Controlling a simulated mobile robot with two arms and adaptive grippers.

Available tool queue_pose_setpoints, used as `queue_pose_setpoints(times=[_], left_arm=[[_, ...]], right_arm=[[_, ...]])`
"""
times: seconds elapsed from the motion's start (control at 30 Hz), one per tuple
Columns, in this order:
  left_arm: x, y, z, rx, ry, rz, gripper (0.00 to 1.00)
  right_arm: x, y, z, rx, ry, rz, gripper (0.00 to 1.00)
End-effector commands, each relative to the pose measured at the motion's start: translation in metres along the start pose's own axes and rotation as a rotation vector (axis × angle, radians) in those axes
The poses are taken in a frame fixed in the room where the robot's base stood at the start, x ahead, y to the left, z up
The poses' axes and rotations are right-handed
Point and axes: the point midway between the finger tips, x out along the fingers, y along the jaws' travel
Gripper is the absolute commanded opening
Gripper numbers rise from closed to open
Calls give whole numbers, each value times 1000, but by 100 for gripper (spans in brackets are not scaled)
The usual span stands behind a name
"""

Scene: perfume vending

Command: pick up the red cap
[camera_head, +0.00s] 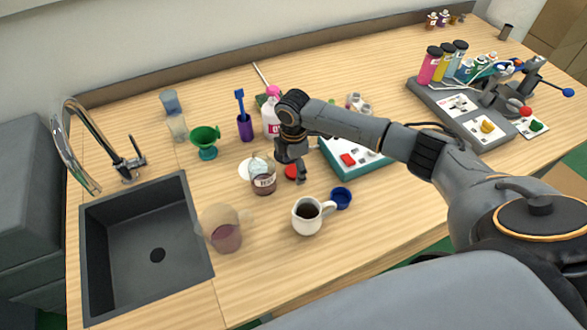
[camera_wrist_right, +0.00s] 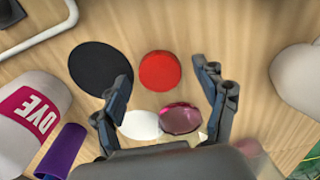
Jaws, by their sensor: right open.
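The red cap (camera_head: 291,172) lies on the wooden counter beside a glass jar of dark red liquid (camera_head: 264,184), partly hidden by my right gripper in the head view. In the right wrist view the round red cap (camera_wrist_right: 159,71) is in full sight, between and slightly beyond the fingertips. My right gripper (camera_head: 301,173) is open and empty, pointing down above the counter by the cap. Its two spread fingers also show in the right wrist view (camera_wrist_right: 162,78). My left gripper is not in view.
A black disc (camera_wrist_right: 98,68) lies left of the cap. A white mug of dark liquid (camera_head: 307,216) and a blue cap (camera_head: 341,198) are nearby. A teal-edged tray (camera_head: 365,168) is to the right; a sink (camera_head: 150,285) is left.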

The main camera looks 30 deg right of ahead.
Motion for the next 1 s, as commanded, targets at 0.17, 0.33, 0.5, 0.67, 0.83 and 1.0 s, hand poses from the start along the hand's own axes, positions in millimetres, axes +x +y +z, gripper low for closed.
queue_pose_setpoints(times=[0.17,0.33,0.5,0.67,0.83,1.0], left_arm=[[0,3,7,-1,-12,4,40],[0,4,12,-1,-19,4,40],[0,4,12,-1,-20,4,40],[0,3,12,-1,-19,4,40],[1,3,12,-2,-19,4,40],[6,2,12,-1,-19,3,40]], right_arm=[[2,0,0,0,0,2,73],[2,0,0,0,0,2,52],[2,0,0,0,0,1,32],[2,0,0,0,0,2,32],[-2,1,0,0,0,3,32],[-26,2,1,0,1,7,32]])
